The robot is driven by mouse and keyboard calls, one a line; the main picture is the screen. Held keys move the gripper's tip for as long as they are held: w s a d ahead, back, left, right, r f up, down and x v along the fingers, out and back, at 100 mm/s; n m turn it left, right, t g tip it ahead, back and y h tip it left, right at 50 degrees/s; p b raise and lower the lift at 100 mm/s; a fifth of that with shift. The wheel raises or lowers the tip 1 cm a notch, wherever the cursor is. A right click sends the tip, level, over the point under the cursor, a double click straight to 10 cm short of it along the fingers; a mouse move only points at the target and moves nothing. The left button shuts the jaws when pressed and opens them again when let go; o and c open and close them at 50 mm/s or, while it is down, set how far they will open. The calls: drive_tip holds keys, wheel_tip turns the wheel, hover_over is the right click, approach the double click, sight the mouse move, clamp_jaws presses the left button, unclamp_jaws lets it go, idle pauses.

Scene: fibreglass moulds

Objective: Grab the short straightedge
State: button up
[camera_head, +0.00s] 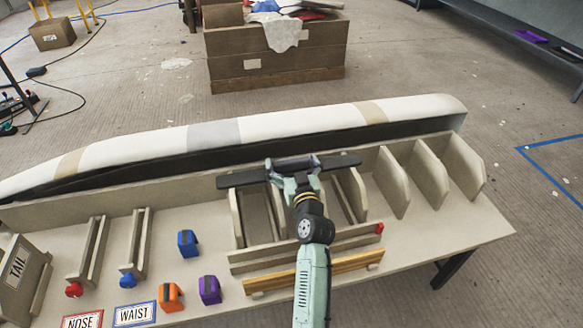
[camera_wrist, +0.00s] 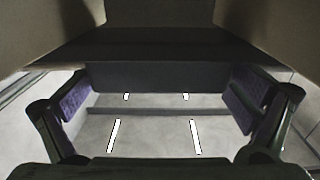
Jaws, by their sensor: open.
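My gripper (camera_head: 291,170) is open and is over the upright dividers in the middle of the bench. A yellow wooden bar (camera_head: 350,264) lies along the bench's near edge, partly behind my arm. A paler bar (camera_head: 352,240) with a red end lies just beyond it. I cannot tell which bar, if either, is the short straightedge.
A long white mould (camera_head: 300,122) runs along the bench's (camera_head: 440,235) back edge. Several upright dividers (camera_head: 430,168) stand right of the gripper. Coloured blocks (camera_head: 210,289) and labelled cards (camera_head: 134,315) are at the left front. A wooden crate (camera_head: 275,60) stands on the floor behind.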

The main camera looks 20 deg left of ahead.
drive_tip(key=c, duration=1.3)
drive_tip(key=shift+r, duration=0.1)
